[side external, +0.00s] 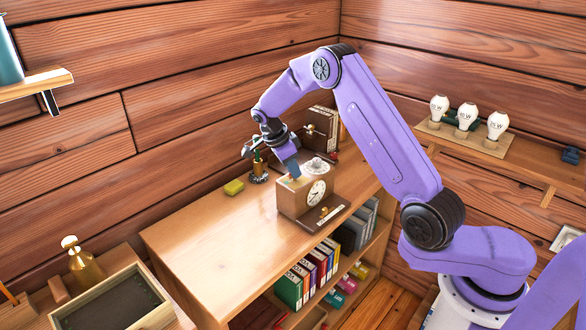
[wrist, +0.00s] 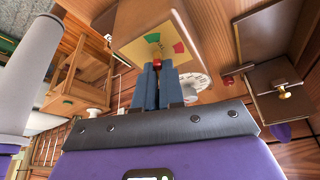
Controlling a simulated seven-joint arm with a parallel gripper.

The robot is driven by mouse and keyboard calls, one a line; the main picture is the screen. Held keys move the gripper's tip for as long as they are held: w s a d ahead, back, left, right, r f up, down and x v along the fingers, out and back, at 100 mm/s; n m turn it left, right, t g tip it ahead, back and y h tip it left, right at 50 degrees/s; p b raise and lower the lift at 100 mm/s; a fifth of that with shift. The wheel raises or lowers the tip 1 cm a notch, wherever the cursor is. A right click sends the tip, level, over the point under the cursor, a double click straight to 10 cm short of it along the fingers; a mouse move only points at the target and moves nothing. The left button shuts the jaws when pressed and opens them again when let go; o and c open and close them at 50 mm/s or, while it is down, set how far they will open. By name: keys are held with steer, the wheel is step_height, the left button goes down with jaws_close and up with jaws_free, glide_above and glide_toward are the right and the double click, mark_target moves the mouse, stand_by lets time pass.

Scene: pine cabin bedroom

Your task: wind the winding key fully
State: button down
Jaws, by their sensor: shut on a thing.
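A wooden box clock (side external: 292,200) with a round white dial (side external: 317,193) stands near the right end of the desk. My gripper (side external: 294,176) points down at the clock's top. In the wrist view, the blue fingers (wrist: 158,75) are close together at a box face (wrist: 128,28) with a green, yellow and red gauge (wrist: 152,46). They are shut on the winding key, which is mostly hidden between them; a small red part (wrist: 157,64) shows at the fingertips. How far the key is turned cannot be told.
A white ridged disc (wrist: 195,84) is close beside the fingers. A brown board with a brass piece (side external: 325,212) lies before the clock. The desk's left half (side external: 205,245) is clear.

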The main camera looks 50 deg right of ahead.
stand_by(0.4)
steer(key=c, duration=1.2)
jaws_free()
steer(key=shift+c, duration=0.2)
steer(key=v, duration=1.7)
steer(key=shift+w+r, duration=0.2)
